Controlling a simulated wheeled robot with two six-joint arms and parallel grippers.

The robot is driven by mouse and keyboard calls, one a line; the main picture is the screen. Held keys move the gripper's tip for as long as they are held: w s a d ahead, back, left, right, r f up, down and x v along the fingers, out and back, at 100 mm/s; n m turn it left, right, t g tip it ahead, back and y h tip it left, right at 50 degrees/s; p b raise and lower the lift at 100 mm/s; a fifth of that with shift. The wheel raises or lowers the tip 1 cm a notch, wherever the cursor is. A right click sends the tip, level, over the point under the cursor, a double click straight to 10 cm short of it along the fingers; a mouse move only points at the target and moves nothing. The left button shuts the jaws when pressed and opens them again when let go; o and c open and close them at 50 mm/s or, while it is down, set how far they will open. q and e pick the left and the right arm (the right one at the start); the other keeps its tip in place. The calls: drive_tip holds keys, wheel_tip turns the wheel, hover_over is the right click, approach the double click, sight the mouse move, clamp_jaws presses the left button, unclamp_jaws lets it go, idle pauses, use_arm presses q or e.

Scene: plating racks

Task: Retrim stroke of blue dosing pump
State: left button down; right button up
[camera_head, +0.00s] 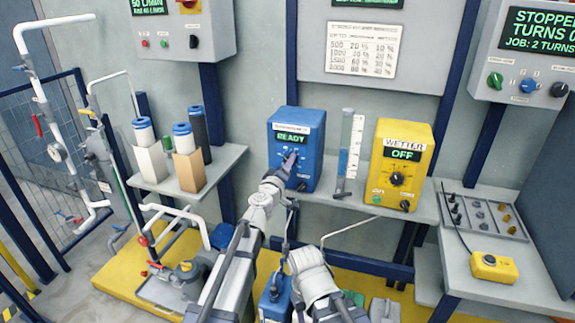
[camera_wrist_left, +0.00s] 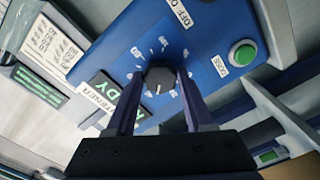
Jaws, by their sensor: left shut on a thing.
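The blue dosing pump (camera_head: 312,134) stands on the shelf at the middle of the head view, its green display reading READY. My left gripper (camera_head: 291,160) reaches up to its front panel and partly covers it. In the left wrist view, the gripper (camera_wrist_left: 158,88) has one finger on each side of the dark stroke knob (camera_wrist_left: 159,78) and is shut on it. The knob has a white pointer mark and sits in a ring of white scale marks. A green button (camera_wrist_left: 243,53) labelled DOSE is on the same panel. My right gripper does not show; only its arm is at the bottom.
A clear measuring column (camera_head: 346,150) stands just right of the pump, with the yellow WETTER pump (camera_head: 402,158) beyond it. Blue-capped filters (camera_head: 185,140) stand on a shelf to the left. A yellow pendant (camera_head: 494,267) lies on the right bench.

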use_arm(q)
drive_tip(key=shift+n, duration=1.5)
drive_tip(key=shift+c, duration=1.4)
unclamp_jaws()
drive_tip(key=v, duration=0.7)
drive_tip(key=shift+s+a, duration=0.15)
drive_tip(key=shift+s, duration=0.2)
